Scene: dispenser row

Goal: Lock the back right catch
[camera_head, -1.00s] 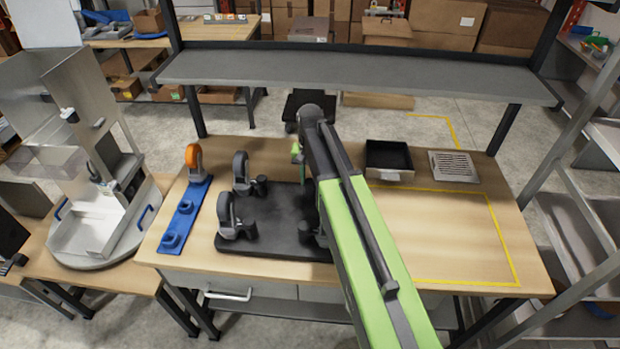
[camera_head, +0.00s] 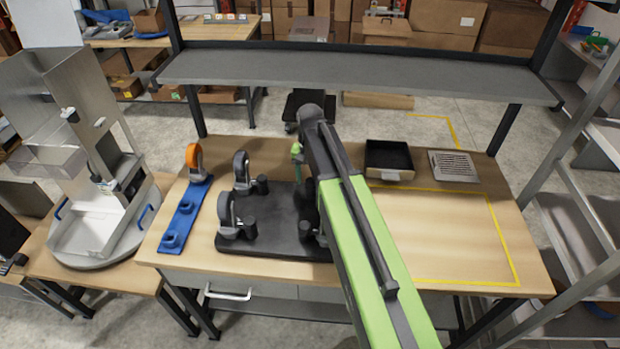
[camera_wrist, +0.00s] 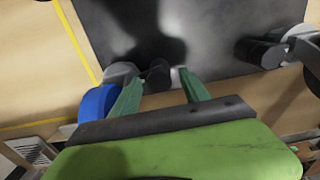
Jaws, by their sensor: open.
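A black base plate (camera_head: 285,245) lies on the wooden bench with grey-wheeled castors along its left side, a back left one (camera_head: 241,172) and a front left one (camera_head: 228,215). My arm hides most of its right side in the head view. In the wrist view, a castor with a blue wheel (camera_wrist: 97,104) stands at the plate's back right corner, with a short dark post (camera_wrist: 158,73) beside it. My gripper (camera_wrist: 161,86) is open, its two green fingers on either side of that post's near end. I cannot tell whether they touch it. Another dark post (camera_wrist: 260,52) stands at right.
A blue strip (camera_head: 185,215) with an orange-wheeled castor (camera_head: 194,158) lies left of the plate. A black tray (camera_head: 389,174) and a grey grille (camera_head: 454,166) sit at the bench's back right. The yellow-outlined bench area is clear. A grey shelf (camera_head: 350,75) spans above the back.

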